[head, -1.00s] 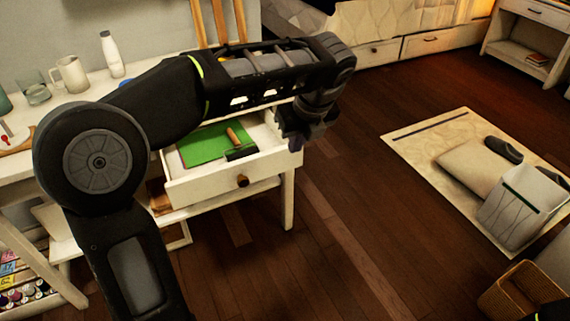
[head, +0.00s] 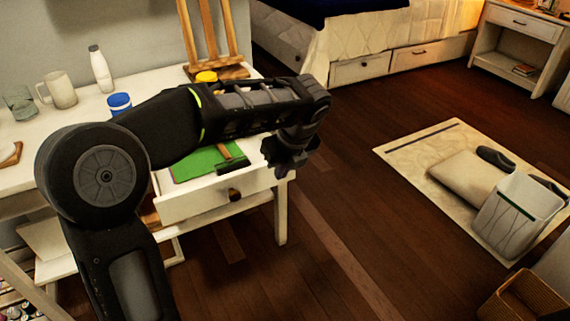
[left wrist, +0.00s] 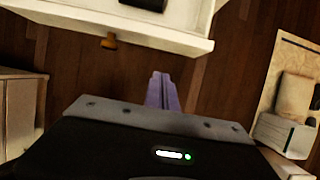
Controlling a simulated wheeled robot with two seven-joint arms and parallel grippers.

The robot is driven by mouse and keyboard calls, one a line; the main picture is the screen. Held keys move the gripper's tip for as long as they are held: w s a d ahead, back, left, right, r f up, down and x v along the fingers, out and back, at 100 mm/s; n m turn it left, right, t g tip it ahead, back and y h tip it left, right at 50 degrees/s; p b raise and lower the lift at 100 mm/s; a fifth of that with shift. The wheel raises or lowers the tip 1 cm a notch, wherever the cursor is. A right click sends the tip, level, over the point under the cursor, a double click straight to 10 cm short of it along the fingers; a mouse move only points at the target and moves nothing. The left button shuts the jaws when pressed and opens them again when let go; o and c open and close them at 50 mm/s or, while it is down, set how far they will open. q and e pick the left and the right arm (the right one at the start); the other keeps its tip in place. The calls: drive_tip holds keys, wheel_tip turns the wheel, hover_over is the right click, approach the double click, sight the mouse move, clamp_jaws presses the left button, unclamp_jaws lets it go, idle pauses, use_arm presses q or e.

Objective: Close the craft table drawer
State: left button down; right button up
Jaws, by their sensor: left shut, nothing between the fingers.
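The white craft table drawer (head: 215,200) stands pulled out under the table top, with a dark round knob (head: 234,194) on its front. A green sheet and a wooden-handled tool (head: 228,150) lie inside it. My left gripper (head: 287,160) is shut and empty, pointing down by the right end of the drawer front; I cannot tell whether it touches. In the left wrist view the shut fingers (left wrist: 161,90) are below the drawer front (left wrist: 165,38), apart from it in the picture, to the right of the knob (left wrist: 108,41). My forearm hides part of the drawer. My right gripper is out of view.
The white table (head: 75,108) holds a mug (head: 62,92), a bottle (head: 101,70), a blue cup (head: 120,103) and an easel (head: 215,40). A rug (head: 420,152) with a cushion and a bin (head: 515,215) lies right. The wooden floor between is clear.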

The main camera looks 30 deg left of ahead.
sight(269, 176)
use_arm(q)
drive_tip(key=w+a+f, duration=0.2)
drive_tip(key=w+a+b, duration=0.1)
drive_tip(key=a, duration=0.1)
drive_tip(key=shift+a+f, duration=0.1)
drive_tip(key=shift+f, duration=0.3)
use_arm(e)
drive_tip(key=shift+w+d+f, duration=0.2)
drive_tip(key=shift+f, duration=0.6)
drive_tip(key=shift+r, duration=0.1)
